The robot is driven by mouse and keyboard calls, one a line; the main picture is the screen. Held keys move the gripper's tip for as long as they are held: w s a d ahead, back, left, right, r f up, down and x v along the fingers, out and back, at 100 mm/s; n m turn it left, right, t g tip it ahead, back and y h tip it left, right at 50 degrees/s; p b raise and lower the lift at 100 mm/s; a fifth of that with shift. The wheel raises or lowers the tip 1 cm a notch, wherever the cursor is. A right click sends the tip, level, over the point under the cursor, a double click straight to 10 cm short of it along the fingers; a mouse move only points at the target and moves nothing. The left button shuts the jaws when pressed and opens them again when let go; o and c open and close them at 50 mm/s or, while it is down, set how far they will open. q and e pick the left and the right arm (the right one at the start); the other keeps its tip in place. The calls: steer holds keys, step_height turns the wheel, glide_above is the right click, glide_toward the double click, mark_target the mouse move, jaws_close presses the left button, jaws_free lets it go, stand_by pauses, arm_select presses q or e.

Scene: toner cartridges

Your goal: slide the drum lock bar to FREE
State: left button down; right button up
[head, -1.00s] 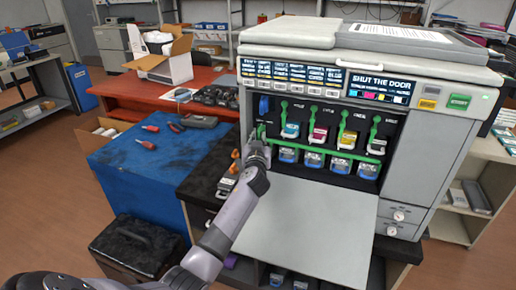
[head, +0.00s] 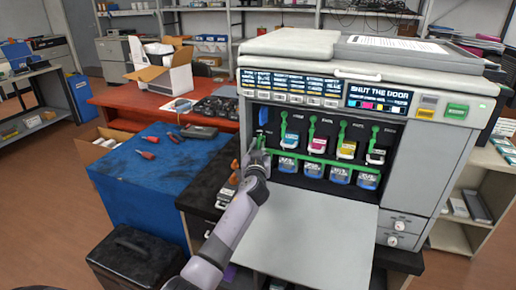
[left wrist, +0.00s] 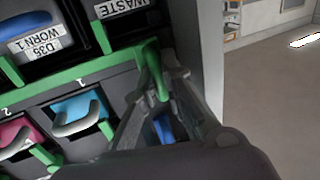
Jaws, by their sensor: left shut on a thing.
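The green drum lock bar (head: 320,161) runs across the open front of the printer, below the row of toner cartridges and above the blue-fronted drums. My left gripper (head: 257,146) is at the bar's left end in the head view. In the left wrist view, the bar (left wrist: 62,76) crosses the upper left, and my left gripper (left wrist: 160,82) is shut on its upright green handle (left wrist: 151,58). The fingers hide part of the handle. Any FREE marking is too small or hidden to read. My right gripper is not in view.
The printer's front door (head: 315,230) hangs open below the drums. Green levers (head: 311,128) stand above the cartridges. A screen (head: 380,96) reads "SHUT THE DOOR". A blue table (head: 125,180) with tools stands left, with a black case (head: 135,255) on the floor.

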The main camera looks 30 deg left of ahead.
arm_select(q)
steer(key=shift+w+d+r+b, duration=0.15)
steer(key=shift+d+r+b, duration=0.15)
steer(key=shift+r, duration=0.1)
steer(key=shift+w+d, duration=0.15)
steer(key=shift+d, duration=0.5)
steer(key=c, duration=2)
jaws_free()
steer(key=o, duration=0.4)
steer(key=shift+w+f, duration=0.15)
steer(key=shift+w, duration=0.05)
steer(key=shift+c, duration=0.2)
steer(key=shift+f, duration=0.1)
steer(key=shift+o, duration=0.2)
